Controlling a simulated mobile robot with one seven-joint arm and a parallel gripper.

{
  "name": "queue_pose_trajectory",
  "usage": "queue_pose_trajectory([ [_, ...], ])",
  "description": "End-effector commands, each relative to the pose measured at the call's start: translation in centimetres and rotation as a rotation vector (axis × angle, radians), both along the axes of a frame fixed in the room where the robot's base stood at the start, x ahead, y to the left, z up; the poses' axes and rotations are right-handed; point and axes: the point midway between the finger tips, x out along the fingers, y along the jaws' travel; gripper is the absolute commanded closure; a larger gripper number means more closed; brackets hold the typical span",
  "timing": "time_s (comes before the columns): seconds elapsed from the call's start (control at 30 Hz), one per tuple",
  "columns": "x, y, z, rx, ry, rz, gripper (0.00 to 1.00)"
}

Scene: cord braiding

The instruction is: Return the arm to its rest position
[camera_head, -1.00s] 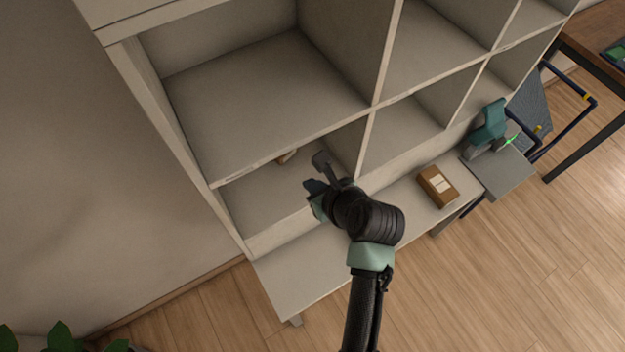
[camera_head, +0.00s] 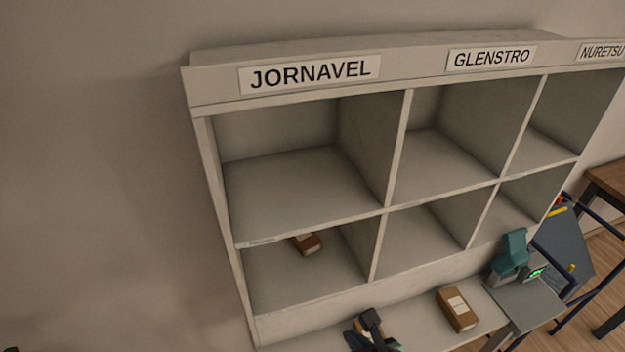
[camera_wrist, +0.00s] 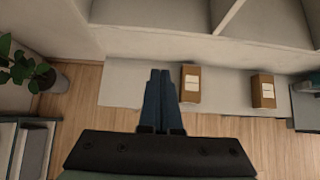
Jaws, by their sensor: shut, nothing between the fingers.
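My gripper (camera_head: 372,318) is at the bottom edge of the head view, in front of the low bench below the shelf's left column. In the wrist view its two dark blue fingers (camera_wrist: 160,92) lie together, shut, with nothing between them. Most of my arm is out of the head view.
A pale shelf (camera_head: 225,92) has labels JORNAVEL, GLENSTRO and NURETSU. A brown box (camera_head: 307,245) lies in its lower left compartment. Another box (camera_head: 457,308) is on the bench (camera_head: 415,325), beside a teal device (camera_head: 512,250). A potted plant (camera_wrist: 30,70) stands left in the wrist view.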

Motion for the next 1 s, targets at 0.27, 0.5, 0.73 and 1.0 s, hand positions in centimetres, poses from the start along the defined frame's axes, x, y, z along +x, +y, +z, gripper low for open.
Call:
queue_pose_trajectory([
  [0.27, 4.9, -0.3, 7.6, -0.381, -0.272, 0.218, 1.00],
  [0.5, 8.6, 0.5, 18.7, -0.922, -0.576, 0.415, 1.00],
  [0.73, 8.4, 2.8, 33.6, -1.685, -0.835, 0.498, 1.00],
  [1.0, 1.4, 6.0, 49.1, -2.595, -0.810, 0.283, 1.00],
])
